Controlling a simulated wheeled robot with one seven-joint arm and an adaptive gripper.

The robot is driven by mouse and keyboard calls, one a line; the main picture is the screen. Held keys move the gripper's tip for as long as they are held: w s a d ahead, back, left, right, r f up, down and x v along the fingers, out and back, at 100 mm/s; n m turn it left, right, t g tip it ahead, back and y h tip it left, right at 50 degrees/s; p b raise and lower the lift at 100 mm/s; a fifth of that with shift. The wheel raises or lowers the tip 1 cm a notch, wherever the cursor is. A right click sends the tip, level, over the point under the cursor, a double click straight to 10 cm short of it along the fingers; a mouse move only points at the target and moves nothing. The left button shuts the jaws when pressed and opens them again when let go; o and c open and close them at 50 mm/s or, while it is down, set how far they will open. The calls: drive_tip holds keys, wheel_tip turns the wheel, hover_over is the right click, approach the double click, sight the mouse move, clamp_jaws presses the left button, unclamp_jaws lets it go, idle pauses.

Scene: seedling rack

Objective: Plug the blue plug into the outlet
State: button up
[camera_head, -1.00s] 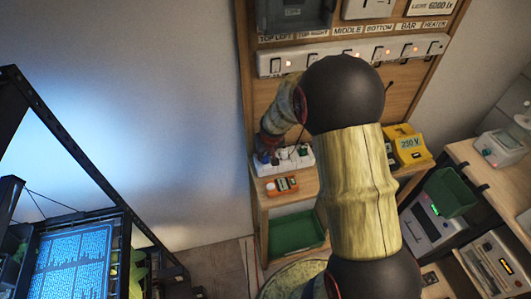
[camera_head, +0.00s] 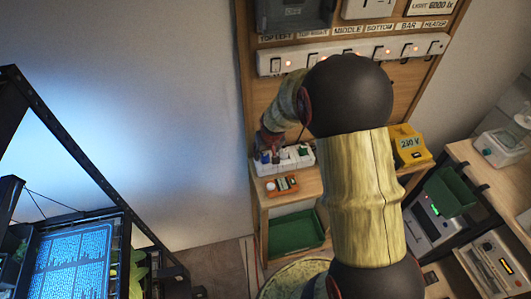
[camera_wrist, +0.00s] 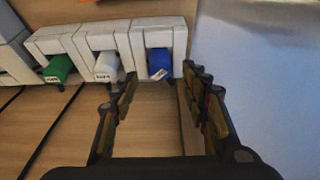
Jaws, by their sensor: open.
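The blue plug (camera_wrist: 160,63) sits in the end bay of a white outlet strip (camera_wrist: 121,35), with a small pale label on it. I cannot tell how deep it sits. A white plug (camera_wrist: 107,66) and a green plug (camera_wrist: 57,68) stand in the bays to its left. My gripper (camera_wrist: 163,80) is open and empty, its fingers on either side of and just in front of the blue plug, apart from it. In the head view my gripper (camera_head: 269,144) hangs over the left end of the strip (camera_head: 308,159) and partly hides the plugs there.
An orange device (camera_head: 281,185) lies in front of the strip on the wooden shelf. A yellow 230 V meter (camera_head: 409,146) stands to the right. A switch bar (camera_head: 265,63) runs above. A green bin (camera_head: 296,231) sits below. Dark cables cross the shelf.

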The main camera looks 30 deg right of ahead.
drive_tip(key=v, duration=1)
drive_tip(key=shift+s+r, duration=0.15)
drive_tip(key=shift+r, duration=0.05)
drive_tip(key=shift+a, duration=0.1)
